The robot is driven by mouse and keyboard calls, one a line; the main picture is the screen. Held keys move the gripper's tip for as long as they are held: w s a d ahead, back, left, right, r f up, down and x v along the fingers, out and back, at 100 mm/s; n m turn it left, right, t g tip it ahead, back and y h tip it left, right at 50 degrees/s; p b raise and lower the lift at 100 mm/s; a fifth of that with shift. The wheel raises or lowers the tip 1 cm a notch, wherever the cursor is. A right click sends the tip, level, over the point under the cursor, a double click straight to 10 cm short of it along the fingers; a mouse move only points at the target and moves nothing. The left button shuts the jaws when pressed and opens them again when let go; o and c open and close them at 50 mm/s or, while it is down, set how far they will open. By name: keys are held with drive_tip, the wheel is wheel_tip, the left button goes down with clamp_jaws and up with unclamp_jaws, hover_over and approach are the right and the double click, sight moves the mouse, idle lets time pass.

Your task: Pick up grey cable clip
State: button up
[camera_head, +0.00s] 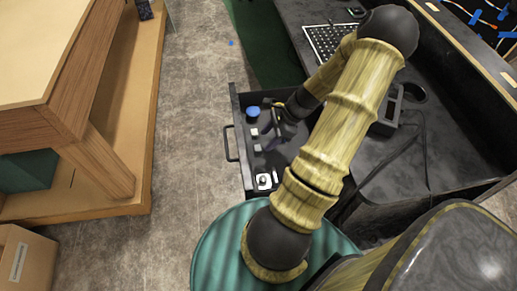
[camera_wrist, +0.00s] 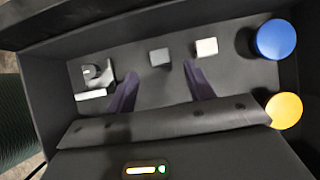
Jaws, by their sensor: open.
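A small grey block (camera_wrist: 160,57), which looks like the grey cable clip, lies on the floor of the open dark drawer (camera_wrist: 230,100). It also shows in the head view (camera_head: 257,148). My gripper (camera_wrist: 160,70) is open and empty, pointing into the drawer. In the wrist view the grey block appears between and just beyond its two dark fingertips. I cannot tell how high the fingertips are above it. In the head view my gripper (camera_head: 268,138) is over the drawer, partly hidden by my arm.
A white block (camera_wrist: 206,47) lies right of the grey one. A blue round piece (camera_wrist: 276,39) and a yellow one (camera_wrist: 284,110) are at the right. A white piece with a grey top (camera_wrist: 95,78) is at the left. The drawer walls surround them.

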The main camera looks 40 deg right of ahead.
sight(259, 147)
drive_tip(key=b+x, duration=0.1)
drive_tip(key=x, duration=0.4)
drive_tip(key=shift+f, duration=0.15)
drive_tip(key=c, duration=1)
